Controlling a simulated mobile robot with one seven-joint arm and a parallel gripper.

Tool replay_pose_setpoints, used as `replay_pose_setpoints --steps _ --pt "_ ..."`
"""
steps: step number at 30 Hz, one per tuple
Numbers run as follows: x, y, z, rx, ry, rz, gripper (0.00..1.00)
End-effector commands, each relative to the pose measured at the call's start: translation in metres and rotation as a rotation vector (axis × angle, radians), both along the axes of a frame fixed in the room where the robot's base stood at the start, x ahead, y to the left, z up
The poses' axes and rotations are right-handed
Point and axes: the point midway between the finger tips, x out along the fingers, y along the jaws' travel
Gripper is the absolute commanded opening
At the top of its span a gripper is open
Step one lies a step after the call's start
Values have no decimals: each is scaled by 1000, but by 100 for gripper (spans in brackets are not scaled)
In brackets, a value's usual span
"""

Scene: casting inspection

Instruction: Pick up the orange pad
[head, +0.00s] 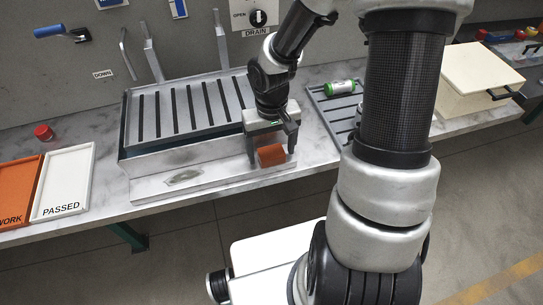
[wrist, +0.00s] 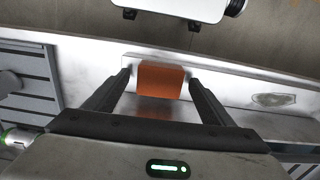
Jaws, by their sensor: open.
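The orange pad (head: 271,155) is a small block on the metal ledge in front of the slotted grey bench unit. My gripper (head: 270,158) is open, pointing down over the pad in the head view. I cannot tell how far the fingertips are above the ledge.
A white PASSED tray (head: 62,182) and an orange REWORK tray (head: 14,192) lie at the left. A red knob (head: 44,132) stands behind them. A green-and-white cylinder (head: 340,88) lies on a grey rack at right. A cream box (head: 480,72) stands farther right.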

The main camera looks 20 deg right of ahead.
Motion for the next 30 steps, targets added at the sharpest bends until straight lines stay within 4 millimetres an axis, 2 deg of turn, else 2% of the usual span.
replay_pose_setpoints --steps 8,15,16,24,26,30 --pt "0 0 -3 -1 -1 0 77" --pt "0 0 -3 -1 -1 0 36" --pt "0 0 -3 0 -1 0 33" --pt "1 0 1 -1 -2 0 32" --pt "1 0 7 -1 -3 -1 32" --pt "2 -1 33 -3 -7 -2 32"
